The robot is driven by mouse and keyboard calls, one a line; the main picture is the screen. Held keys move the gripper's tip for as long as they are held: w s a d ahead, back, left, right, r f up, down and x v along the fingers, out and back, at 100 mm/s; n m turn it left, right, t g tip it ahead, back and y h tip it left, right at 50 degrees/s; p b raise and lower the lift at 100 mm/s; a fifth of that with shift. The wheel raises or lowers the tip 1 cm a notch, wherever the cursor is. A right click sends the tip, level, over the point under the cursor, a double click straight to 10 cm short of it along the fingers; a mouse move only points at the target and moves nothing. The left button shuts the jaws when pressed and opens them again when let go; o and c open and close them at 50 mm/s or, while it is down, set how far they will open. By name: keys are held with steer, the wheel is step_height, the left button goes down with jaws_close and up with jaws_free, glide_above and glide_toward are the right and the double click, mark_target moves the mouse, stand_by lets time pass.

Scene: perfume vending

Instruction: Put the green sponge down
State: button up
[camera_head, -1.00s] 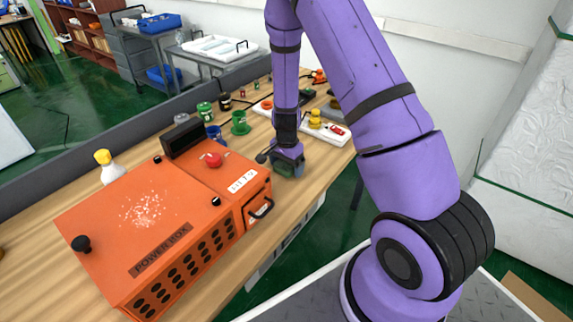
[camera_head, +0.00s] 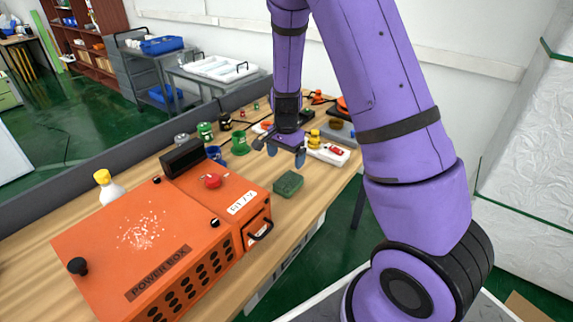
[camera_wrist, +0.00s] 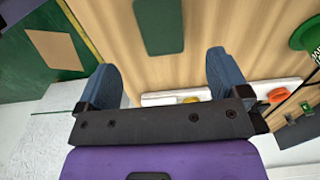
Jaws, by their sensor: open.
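The green sponge (camera_head: 288,183) lies flat on the wooden table, to the right of the orange power box. It also shows in the wrist view (camera_wrist: 160,26) at the top, on bare wood beyond my fingertips. My gripper (camera_head: 286,156) is above and behind the sponge in the head view, apart from it. Its two blue fingers are spread with nothing between them, as the wrist view shows (camera_wrist: 165,75).
The orange power box (camera_head: 150,250) fills the table's left front, with a spray bottle (camera_head: 110,188) behind it. Green cups (camera_head: 240,143), a white power strip (camera_head: 328,153) and yellow and red parts stand farther back. Bare wood surrounds the sponge.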

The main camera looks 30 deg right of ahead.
steer(key=s+a+r+n+t, duration=0.1)
steer(key=s+a+r+n, duration=0.15)
steer(key=r, duration=0.45)
steer(key=s+a+r+n+y, duration=0.1)
steer(key=s+r+n, duration=0.15)
steer(key=r, duration=0.35)
steer(key=s+a+r+n+t, duration=0.1)
steer(key=s+r, duration=0.3)
steer(key=r, duration=0.3)
steer(key=s+a+r+n+t, duration=0.1)
steer(key=s+r+n, duration=0.2)
steer(key=s, duration=0.6)
steer(key=s+a+r+n+t+h, duration=0.1)
steer(key=s+r+n, duration=0.3)
steer(key=s+r, duration=0.4)
steer(key=shift+s+r+n+t, duration=0.25)
steer(key=shift+s+t, duration=0.35)
steer(key=shift+s, duration=0.5)
